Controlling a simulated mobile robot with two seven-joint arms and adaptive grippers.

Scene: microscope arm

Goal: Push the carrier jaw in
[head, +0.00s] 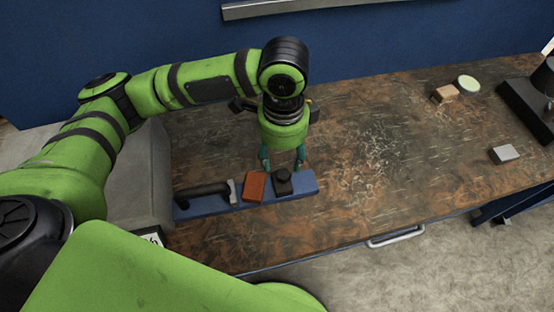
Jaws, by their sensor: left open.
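A long blue base (307,184) lies near the front left of the workbench. On it, from left to right, are a dark bar (200,190) ending in a light grey upright piece (231,190), a red-brown block (254,187) and a black block with a knob (283,182). I cannot tell for certain which piece is the carrier jaw. My left gripper (283,164) points down just above and behind the black block. Its two teal fingers are apart, with nothing seen between them. Whether they touch anything is unclear. My right gripper is out of view.
A worn brown workbench (370,190) is clear in the middle. A tan block (445,94), a pale green round thing (468,83), a light grey block (504,153) and a black device (530,105) stand at the right. A grey box (150,180) stands left of the base.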

